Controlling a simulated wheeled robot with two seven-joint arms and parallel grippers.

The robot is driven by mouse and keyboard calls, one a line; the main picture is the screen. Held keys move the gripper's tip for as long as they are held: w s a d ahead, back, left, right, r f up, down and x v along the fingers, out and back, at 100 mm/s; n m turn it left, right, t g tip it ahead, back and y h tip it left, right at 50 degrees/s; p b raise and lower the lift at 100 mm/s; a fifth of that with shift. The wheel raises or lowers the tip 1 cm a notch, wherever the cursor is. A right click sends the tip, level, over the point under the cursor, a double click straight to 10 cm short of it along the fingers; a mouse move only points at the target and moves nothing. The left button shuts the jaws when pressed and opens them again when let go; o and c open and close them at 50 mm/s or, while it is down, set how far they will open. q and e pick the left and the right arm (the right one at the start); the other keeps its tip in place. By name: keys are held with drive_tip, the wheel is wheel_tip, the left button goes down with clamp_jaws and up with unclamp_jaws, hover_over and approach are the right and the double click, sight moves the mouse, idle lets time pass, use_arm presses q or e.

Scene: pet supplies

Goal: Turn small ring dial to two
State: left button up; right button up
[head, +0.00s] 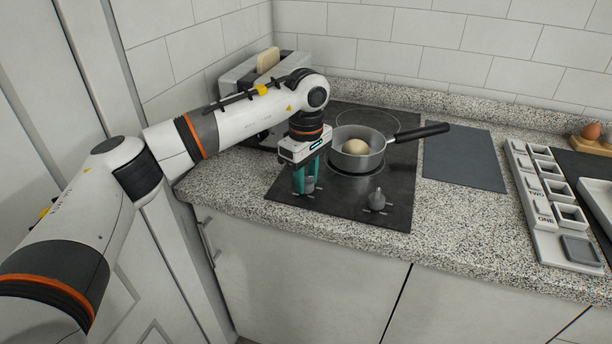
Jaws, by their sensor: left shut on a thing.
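A black hob (395,210) is set into the speckled counter, with two grey dials near its front edge. My left gripper (307,186) points down at the left dial (309,185), with its green fingers shut on it. The fingers partly cover this dial, and its setting cannot be read. The right dial (377,198) stands free, with small markings around it too fine to read. I cannot tell from labels which dial belongs to the small ring. My right gripper is out of view.
A grey pan (373,160) with a pale round thing (355,146) in it sits on the hob, its black handle pointing right. A toaster (240,75) stands behind my left arm. A dark mat (463,155) and a tray with labelled compartments (548,243) lie right.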

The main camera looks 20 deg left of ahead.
use_arm(q)
drive_tip(key=m, duration=0.3)
drive_tip(key=shift+r+m, duration=0.1)
drive_tip(key=shift+m, duration=0.3)
drive_tip(key=m, duration=0.3)
drive_tip(key=shift+m, duration=0.3)
drive_tip(key=m, duration=0.3)
drive_tip(key=shift+m, duration=2.1)
drive_tip(key=o, duration=1)
